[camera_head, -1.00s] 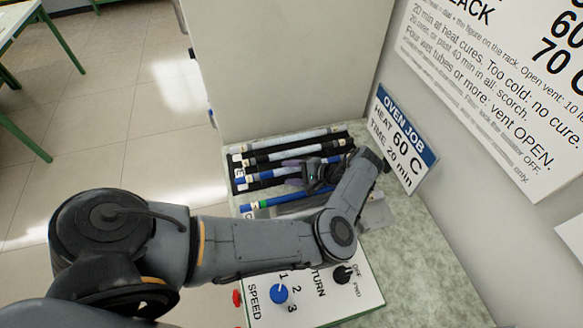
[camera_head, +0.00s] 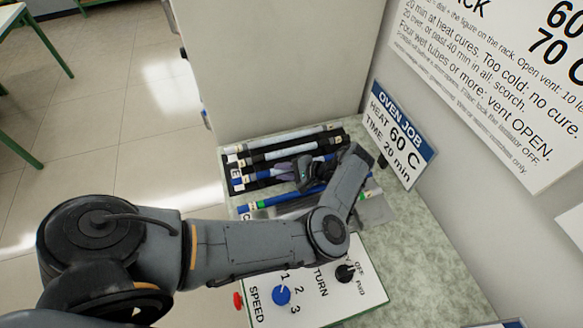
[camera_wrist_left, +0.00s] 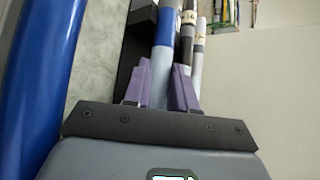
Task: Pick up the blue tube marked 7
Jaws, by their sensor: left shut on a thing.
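Several tubes lie side by side on a dark rack (camera_head: 228,158) in the head view. My left gripper (camera_head: 285,170) is over the rack, its pale purple fingers shut on a blue-and-white tube (camera_head: 248,178). In the left wrist view this tube (camera_wrist_left: 165,38) runs between the fingers (camera_wrist_left: 160,88), with a blue band ahead of them. Any number on it is too small to read. I cannot tell whether it is clear of the rack. The right gripper is not in view.
A blue tube with a green band (camera_head: 275,200) lies in front of the held one. A white-and-blue tube (camera_head: 280,138) and a black-banded tube (camera_head: 290,150) lie behind. A control panel (camera_head: 345,300) is nearer. A sign (camera_head: 398,135) stands right.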

